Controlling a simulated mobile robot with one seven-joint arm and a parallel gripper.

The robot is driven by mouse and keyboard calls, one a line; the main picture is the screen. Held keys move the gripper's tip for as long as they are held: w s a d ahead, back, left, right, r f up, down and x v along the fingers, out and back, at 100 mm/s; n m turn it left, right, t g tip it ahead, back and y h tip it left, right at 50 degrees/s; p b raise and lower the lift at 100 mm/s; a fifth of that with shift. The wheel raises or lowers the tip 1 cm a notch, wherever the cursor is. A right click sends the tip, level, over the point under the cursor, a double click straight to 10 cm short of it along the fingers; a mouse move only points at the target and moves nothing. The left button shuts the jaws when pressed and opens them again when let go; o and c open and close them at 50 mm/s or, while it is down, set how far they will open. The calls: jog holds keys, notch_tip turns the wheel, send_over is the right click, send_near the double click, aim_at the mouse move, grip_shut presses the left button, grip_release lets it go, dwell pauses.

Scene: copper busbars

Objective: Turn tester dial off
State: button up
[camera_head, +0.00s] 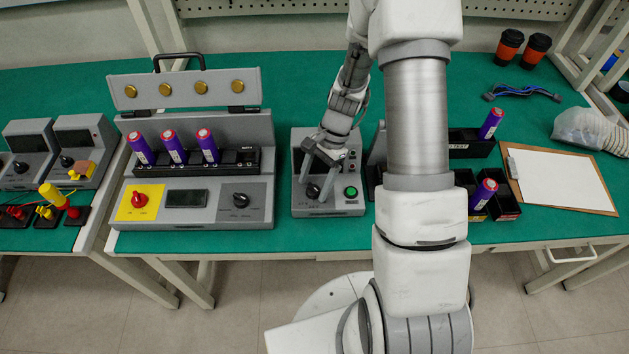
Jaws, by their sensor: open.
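A small grey tester box (337,208) stands on the green bench in front of me. It has a black dial (313,191) at its front left and a green button (351,192) at its front right. My gripper (315,184) reaches down over the box, its fingers open and spread on either side of the dial. Whether the fingers touch the dial cannot be told. The dial's pointer direction is too small to read, and my gripper hides part of the panel.
Left of it stands a larger grey unit (215,215) with a red knob (139,199), a black knob (240,200), purple cells (174,146) and a raised lid (185,88). Black bins (503,207) and a clipboard (565,180) lie to the right. My arm hides bench in between.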

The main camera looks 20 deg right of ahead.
jog(key=p+v, duration=0.2)
jog(key=v, duration=1.5)
jog(key=shift+r, duration=0.2)
jog(key=s+a+r+n+t+h, duration=0.2)
jog(key=s+r+n, duration=0.4)
jog(key=s+r, duration=0.3)
jog(key=s+a+r+n+t+h, duration=0.2)
jog(key=s+a+r+n+t, duration=0.2)
jog(key=s+r, duration=0.4)
jog(key=shift+s+r+n+t, duration=0.4)
jog(key=shift+s+n+t, duration=0.35)
jog(key=shift+n, duration=0.65)
jog(key=shift+a, duration=0.1)
